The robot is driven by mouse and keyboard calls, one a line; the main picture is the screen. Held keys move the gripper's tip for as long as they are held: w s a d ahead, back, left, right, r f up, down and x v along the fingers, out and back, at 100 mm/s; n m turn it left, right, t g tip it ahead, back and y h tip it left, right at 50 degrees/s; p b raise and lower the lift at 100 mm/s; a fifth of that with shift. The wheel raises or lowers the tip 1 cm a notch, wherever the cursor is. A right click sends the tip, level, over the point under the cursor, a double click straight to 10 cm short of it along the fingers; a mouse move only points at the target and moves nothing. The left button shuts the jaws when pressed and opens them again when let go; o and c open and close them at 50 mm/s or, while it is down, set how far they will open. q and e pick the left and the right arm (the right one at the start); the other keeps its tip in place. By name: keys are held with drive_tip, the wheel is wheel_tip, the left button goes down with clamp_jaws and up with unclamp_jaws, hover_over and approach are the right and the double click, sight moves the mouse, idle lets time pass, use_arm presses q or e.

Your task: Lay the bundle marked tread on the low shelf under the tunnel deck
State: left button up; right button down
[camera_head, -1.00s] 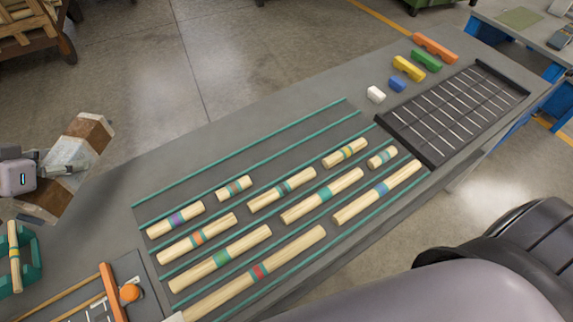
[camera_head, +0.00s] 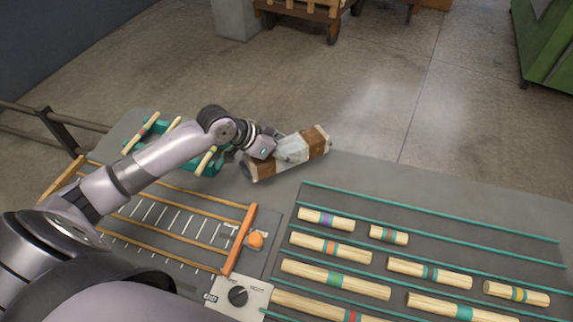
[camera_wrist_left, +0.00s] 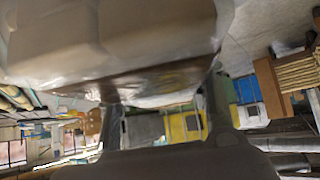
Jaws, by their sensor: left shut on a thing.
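A thick brown bundle with a pale middle (camera_head: 317,143) lies across my left gripper (camera_head: 284,151), at the far edge of the bench in the head view. My left gripper is shut on it around the middle. In the left wrist view the bundle (camera_wrist_left: 115,45) fills the top, pale with a brown strip, with the fingers on either side below it. No tread mark can be read on it. I cannot make out the low shelf or the tunnel deck. My right gripper is not in view.
A teal rack (camera_head: 207,168) with light rods stands left of the bundle. A frame with an orange bar (camera_head: 240,240) and an orange knob (camera_head: 256,240) lies nearer. Banded wooden rods (camera_head: 335,280) lie between teal strips at right. Open floor lies beyond the bench.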

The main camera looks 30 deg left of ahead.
use_arm(q)
drive_tip(key=shift+f, duration=3.45)
drive_tip(key=shift+f, duration=0.1)
drive_tip(key=o, duration=1.5)
